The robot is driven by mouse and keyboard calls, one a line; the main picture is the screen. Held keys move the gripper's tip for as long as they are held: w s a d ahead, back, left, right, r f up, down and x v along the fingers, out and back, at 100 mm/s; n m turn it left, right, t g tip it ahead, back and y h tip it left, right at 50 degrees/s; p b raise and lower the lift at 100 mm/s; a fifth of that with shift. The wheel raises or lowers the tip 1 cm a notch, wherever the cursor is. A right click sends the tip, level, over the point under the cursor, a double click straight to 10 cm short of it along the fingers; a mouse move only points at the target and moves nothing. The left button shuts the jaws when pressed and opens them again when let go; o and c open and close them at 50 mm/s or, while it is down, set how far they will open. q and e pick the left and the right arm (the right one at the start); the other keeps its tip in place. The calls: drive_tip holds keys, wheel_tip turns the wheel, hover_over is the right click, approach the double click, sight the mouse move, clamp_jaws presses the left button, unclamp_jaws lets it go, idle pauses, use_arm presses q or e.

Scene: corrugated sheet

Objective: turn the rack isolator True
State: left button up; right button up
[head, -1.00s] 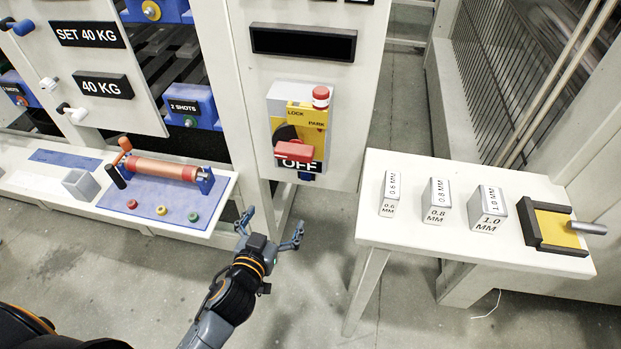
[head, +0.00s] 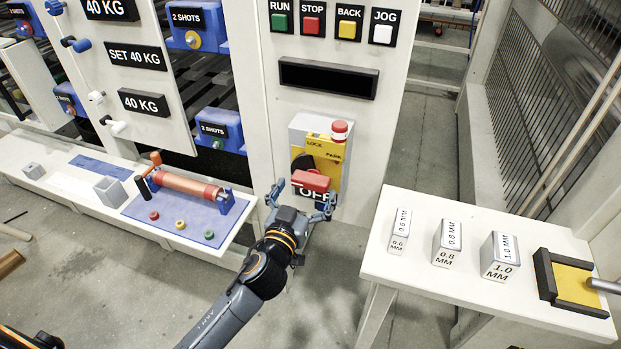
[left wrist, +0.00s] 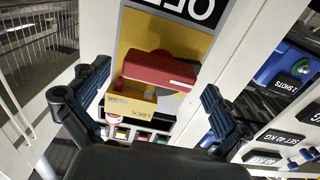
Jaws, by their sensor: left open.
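The rack isolator is a yellow-faced box (head: 327,147) on the pale panel, with a red handle (head: 311,180) lying about level over a black round base. LOCK and PARK are printed above it, and an OFF label, partly covered, sits below. A red button (head: 339,130) with a white collar tops the box. My left gripper (head: 302,200) is open just in front of the handle, with its fingers to either side of the lower box. In the left wrist view the red handle (left wrist: 160,68) shows upside down between the spread fingers, apart from both. My right gripper is not in view.
RUN, STOP, BACK and JOG buttons (head: 331,25) and a black display (head: 328,78) are above the isolator. A bench (head: 235,205) with a copper roller (head: 187,186) is at left. A white table (head: 440,278) with marked blocks is at right.

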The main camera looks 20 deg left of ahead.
sight(309, 172)
use_arm(q)
drive_tip(key=shift+w, duration=1.4)
drive_tip(key=shift+c, duration=0.4)
drive_tip(key=c, duration=1)
